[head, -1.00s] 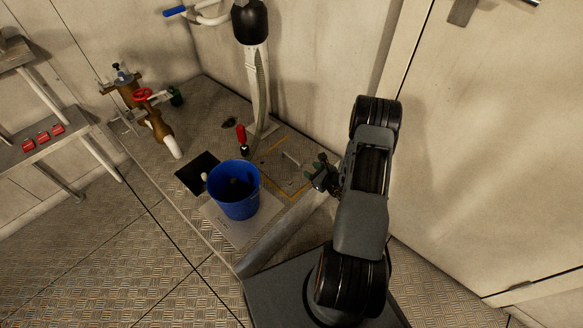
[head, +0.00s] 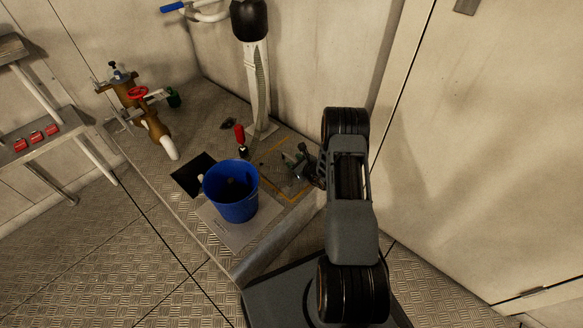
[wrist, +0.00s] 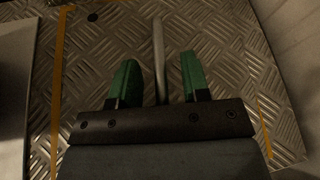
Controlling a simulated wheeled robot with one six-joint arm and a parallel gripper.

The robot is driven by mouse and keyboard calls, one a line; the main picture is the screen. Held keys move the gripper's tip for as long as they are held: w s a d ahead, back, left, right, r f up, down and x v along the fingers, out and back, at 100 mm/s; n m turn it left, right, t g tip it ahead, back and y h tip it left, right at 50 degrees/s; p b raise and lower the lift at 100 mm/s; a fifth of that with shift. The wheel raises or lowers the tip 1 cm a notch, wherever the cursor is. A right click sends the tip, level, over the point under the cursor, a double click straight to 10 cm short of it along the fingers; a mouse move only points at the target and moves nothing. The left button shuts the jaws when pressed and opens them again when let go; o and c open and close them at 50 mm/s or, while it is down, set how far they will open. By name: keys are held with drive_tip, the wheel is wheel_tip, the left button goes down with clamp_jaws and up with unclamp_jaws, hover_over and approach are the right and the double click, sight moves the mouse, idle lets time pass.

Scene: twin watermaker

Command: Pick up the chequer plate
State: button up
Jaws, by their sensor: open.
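The chequer plate (head: 271,167) lies on the raised platform, inside a yellow outline. Its diamond-patterned metal surface (wrist: 100,45) fills much of the wrist view. A thin grey bar handle (wrist: 159,40) stands up from it. My gripper (head: 295,161) is over the plate in the head view and partly hides it. In the wrist view the green fingers of my gripper (wrist: 157,75) are open, one on each side of the handle, with a gap on both sides. The near part of the plate is hidden behind the gripper body.
A blue bucket (head: 231,196) stands on a light panel (head: 246,229) left of the plate, near a dark square opening (head: 187,181). A red-handled lever (head: 240,137) and a white column (head: 257,85) stand behind. A brass valve (head: 155,127) is further left. A wall rises at right.

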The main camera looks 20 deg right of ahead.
drive_tip(key=shift+w, duration=0.1)
clamp_jaws()
idle(0.4)
idle(0.9)
